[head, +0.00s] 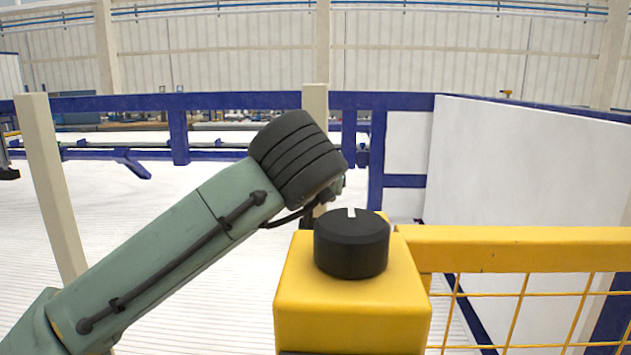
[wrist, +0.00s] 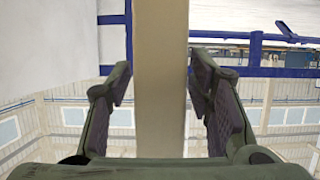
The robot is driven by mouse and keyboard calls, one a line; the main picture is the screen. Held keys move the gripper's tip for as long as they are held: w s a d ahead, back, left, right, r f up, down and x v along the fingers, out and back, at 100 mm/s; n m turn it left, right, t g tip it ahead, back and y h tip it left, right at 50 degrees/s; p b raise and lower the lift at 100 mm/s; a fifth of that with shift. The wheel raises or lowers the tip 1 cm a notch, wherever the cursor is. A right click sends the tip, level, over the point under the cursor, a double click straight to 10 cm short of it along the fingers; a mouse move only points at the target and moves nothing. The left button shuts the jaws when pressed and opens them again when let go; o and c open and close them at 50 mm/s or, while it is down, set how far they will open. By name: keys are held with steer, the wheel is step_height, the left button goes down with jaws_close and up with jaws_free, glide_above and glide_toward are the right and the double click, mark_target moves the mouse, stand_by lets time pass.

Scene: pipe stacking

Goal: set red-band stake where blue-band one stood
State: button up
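A plain beige stake (wrist: 160,80) stands between the fingers of my gripper (wrist: 161,75) in the wrist view. My gripper is largely hidden there behind my wrist. Another beige stake (head: 52,190) stands at the left, tilted in the picture. No red or blue band shows on either stake, so I cannot tell which is which.
A yellow post with a black knob (head: 351,243) stands close in front, joined to a yellow mesh fence (head: 520,250) on the right. A blue rail (head: 230,101) crosses behind. A white panel (head: 530,150) stands at the right. Pale floor (head: 130,220) is open at left.

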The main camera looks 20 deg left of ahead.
mark_target(315, 121)
jaws_close()
stand_by(0.3)
stand_by(0.3)
step_height(315, 121, up, 9)
steer(key=p, duration=0.3)
stand_by(0.8)
steer(key=shift+r, duration=6)
